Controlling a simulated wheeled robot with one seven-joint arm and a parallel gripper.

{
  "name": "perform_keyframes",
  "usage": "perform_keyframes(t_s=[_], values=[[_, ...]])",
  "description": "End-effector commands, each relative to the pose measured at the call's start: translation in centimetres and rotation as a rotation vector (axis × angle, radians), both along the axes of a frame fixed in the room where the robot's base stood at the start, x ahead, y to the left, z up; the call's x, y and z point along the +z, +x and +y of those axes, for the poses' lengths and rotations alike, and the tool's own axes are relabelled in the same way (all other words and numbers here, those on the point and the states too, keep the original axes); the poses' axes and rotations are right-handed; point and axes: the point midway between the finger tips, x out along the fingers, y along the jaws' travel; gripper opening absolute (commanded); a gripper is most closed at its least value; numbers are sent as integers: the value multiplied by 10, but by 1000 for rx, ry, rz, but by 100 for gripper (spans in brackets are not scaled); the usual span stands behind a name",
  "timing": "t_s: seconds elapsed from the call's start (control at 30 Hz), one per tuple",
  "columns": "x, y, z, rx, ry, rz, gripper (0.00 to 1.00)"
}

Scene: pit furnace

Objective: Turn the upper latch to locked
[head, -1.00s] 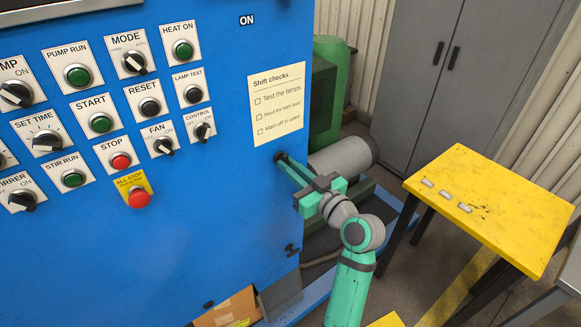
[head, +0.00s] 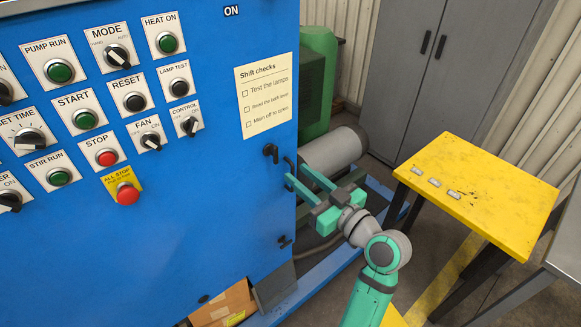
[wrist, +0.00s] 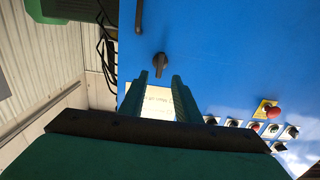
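The upper latch (head: 271,153) is a small dark turn-handle near the right edge of the blue cabinet front, below the paper note. Its lever looks roughly vertical. In the wrist view the latch (wrist: 160,63) shows just beyond and between my fingertips, apart from them. My gripper (head: 294,171) is open and empty, its two green fingers parallel and spaced apart, to the right of the latch and slightly lower in the head view. The wrist view also shows the open fingers (wrist: 158,84). I see no locked marking beside the latch.
A lower dark latch (head: 285,241) sits on the same cabinet edge. Knobs and buttons, including the red all-stop button (head: 127,194), fill the panel at left. A yellow table (head: 500,195) stands at right. A grey motor cylinder (head: 335,152) lies behind my gripper.

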Motion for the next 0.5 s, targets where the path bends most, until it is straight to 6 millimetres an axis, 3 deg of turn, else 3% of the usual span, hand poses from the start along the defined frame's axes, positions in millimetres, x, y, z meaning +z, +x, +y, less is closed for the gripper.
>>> perform_keyframes(t_s=[0.2, 0.5], values=[[0, -15, -11, 0, 0, 0, 30], [0, -17, -12, 1, 0, 0, 30]])
